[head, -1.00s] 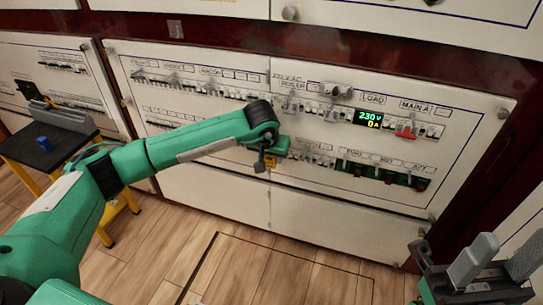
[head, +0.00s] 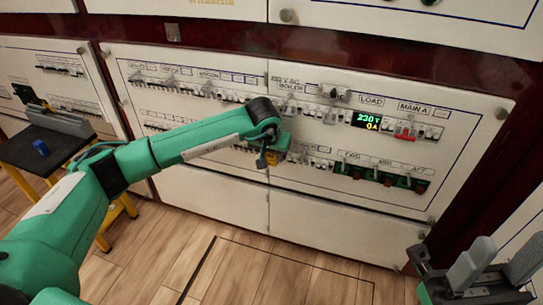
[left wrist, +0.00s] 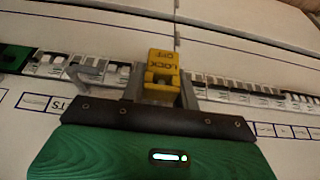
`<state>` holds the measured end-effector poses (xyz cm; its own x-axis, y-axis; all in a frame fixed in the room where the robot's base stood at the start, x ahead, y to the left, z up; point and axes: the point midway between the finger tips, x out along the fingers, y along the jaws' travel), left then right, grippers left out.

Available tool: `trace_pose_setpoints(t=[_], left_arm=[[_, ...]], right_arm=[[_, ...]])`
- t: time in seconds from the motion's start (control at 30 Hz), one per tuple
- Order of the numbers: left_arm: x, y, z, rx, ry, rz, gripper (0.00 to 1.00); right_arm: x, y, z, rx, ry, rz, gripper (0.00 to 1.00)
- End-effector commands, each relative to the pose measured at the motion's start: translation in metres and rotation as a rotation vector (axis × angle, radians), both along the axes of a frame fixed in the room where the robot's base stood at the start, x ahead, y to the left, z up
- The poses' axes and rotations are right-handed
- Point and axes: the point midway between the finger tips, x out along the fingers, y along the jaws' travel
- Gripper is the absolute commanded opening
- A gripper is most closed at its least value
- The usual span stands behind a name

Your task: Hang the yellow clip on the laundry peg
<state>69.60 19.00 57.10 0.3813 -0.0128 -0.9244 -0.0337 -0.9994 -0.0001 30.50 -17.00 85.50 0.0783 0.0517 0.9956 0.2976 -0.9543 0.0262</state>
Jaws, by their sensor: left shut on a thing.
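The yellow clip (left wrist: 161,72), marked with "LOCK" lettering, is between the two grey fingers of my left gripper (left wrist: 160,90) in the left wrist view. My left gripper (head: 270,158) is shut on it. In the head view the clip (head: 273,158) shows only as a small yellow patch by the lower breaker row of the middle panel, partly hidden by the gripper. I cannot tell whether it touches the panel. The label of a laundry peg is not readable in either view. My right gripper (head: 492,265) is at the lower right, its two grey fingers apart and empty.
The white breaker panel (head: 330,210) has rows of switches, a red switch (head: 404,137) and a lit display (head: 367,121). A dark-topped yellow stand (head: 20,155) at the left carries a blue piece (head: 41,147). The wooden floor (head: 150,245) in front is clear.

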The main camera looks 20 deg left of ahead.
Motion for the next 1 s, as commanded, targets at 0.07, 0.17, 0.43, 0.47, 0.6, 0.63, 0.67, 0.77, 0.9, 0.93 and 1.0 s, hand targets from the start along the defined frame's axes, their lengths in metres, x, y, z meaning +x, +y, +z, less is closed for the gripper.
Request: trace_pose_setpoints(t=[0.07,0.17,0.43,0.47,0.6,0.63,0.67,0.77,0.9,0.93,1.0], left_arm=[[0.0023,-0.0002,-0.0003,0.0,0.0,0.0,0.09],[0.0049,0.0,-0.0005,0.0,0.0,0.0,0.09],[0.0063,0.0021,0.0,0.003,0.0,0.003,0.56],[0.0064,0.0026,0.0,0.003,-0.001,0.005,0.56],[0.0069,0.0044,0.0002,0.005,-0.001,0.008,0.56],[0.007,0.0047,0.0002,0.005,-0.001,0.008,0.56],[0.007,0.005,0.0002,0.006,-0.001,0.009,0.56],[0.0073,0.006,0.0003,0.007,-0.001,0.011,0.56],[0.0077,0.007,0.0006,0.009,-0.002,0.012,0.56],[0.0078,0.0071,0.0006,0.009,-0.002,0.012,0.56],[0.0079,0.0073,0.0007,0.01,-0.002,0.013,0.56]], right_arm=[[0.0,0.0,-0.0011,0.0,0.0,0.0,0.51],[0.0,0.0001,-0.0019,0.0,0.0,0.0,0.51],[0.0001,0.0,-0.0017,0.0,0.0,0.0,0.51],[0.0001,0.0,-0.0017,0.0,0.0,0.0,0.51],[0.0,0.0001,-0.0017,0.0,0.0,0.0,0.51],[0.0,0.0001,-0.0017,0.0,0.0,0.0,0.51],[0.0,0.0001,-0.0017,0.0,0.0,0.0,0.51],[0.0,0.0001,-0.0016,0.0,0.0,0.0,0.51],[0.0,0.0001,-0.0016,0.0,0.0,0.0,0.51],[0.0001,0.0,-0.0016,0.0,0.0,0.0,0.51],[0.0001,0.0,-0.0016,0.0,0.0,0.0,0.51]])
